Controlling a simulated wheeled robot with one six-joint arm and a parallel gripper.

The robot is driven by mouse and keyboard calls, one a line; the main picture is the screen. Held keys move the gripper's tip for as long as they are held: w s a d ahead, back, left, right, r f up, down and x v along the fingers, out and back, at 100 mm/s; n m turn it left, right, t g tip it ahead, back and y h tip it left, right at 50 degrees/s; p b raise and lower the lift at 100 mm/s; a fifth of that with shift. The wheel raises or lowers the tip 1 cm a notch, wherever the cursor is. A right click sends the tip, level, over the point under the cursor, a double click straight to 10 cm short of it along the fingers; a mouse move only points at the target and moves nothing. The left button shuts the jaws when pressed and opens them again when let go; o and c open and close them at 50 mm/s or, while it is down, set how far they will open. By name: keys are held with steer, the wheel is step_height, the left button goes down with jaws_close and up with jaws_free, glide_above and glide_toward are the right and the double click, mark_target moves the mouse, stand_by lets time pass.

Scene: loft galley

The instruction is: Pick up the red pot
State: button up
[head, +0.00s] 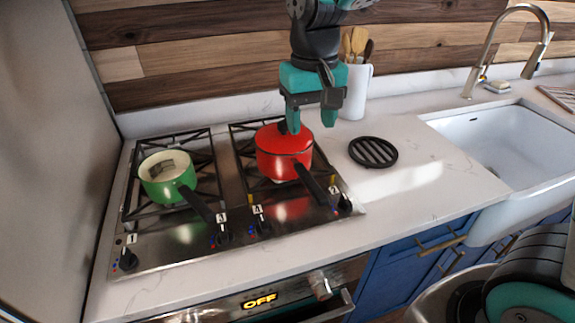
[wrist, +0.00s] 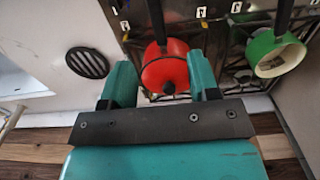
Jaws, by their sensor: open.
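The red pot (head: 284,156) stands upright on the right side of the stove, with a red lid and dark knob. Its black handle (head: 311,184) points toward the front right. My gripper (head: 311,122) is open and empty, pointing down above the pot's back and right side. In the wrist view the red pot (wrist: 165,68) shows just beyond and between the two teal fingers (wrist: 163,85), and its handle runs to the top edge. I cannot tell whether a finger touches the lid.
A green pot (head: 167,178) stands on the stove's left side. A black round trivet (head: 373,152) lies on the counter right of the stove. A white utensil crock (head: 355,92) stands behind my gripper. A white sink (head: 510,140) is at the right.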

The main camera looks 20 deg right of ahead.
steer(key=p, duration=0.2)
glide_above(311, 181)
step_height(311, 181, down, 10)
steer(key=shift+a+r, duration=0.1)
steer(key=shift+r, duration=0.05)
steer(key=shift+s+f+p, duration=0.15)
steer(key=shift+f+p, duration=0.75)
steer(key=shift+f, duration=1.9)
jaws_close()
